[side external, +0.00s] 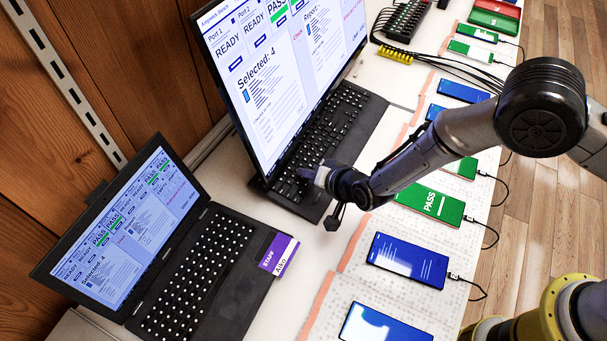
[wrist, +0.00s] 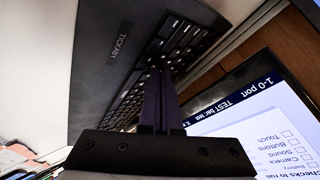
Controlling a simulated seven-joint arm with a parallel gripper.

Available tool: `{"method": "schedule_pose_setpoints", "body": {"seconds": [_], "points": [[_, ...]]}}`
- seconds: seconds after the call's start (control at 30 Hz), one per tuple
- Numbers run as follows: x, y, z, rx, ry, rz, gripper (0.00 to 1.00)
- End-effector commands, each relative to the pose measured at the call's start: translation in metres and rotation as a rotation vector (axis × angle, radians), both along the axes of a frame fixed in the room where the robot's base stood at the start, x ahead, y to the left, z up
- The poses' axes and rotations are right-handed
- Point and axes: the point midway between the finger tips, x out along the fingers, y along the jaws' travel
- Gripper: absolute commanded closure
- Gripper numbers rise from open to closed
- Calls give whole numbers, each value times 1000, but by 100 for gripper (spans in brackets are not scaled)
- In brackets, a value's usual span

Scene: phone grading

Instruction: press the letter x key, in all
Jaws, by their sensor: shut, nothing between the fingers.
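A black keyboard (side external: 345,122) with small pale key legends lies in front of the large monitor in the side view. It also shows in the wrist view as a dark keyboard (wrist: 180,40) marked TICKABY. My gripper (side external: 304,173) is over the near end of this keyboard, pointing at its keys. In the wrist view the dark fingers of my gripper (wrist: 160,68) are together with nothing between them, and their tips are at or just above the keys. I cannot tell whether they touch a key. The letter x key cannot be made out in either view; the fingers hide some keys.
The large monitor (side external: 282,65) stands close behind the keyboard. A laptop (side external: 200,265) with a staff badge (side external: 279,255) at its edge stands at the left. Several cabled phones lie on the right, including a green PASS phone (side external: 430,203) and a blue one (side external: 407,258).

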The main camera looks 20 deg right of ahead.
Motion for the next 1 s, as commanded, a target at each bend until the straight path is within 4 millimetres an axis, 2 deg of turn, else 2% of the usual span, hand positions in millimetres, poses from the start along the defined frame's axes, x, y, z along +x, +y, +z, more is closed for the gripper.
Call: {"method": "schedule_pose_setpoints", "body": {"seconds": [0.4, 0.8, 1.0], "points": [[0, 0, -1, -1, 1, 0, 100], [-2, -1, 14, -1, 0, 1, 100], [-2, -1, 14, -1, 0, 1, 100]]}}
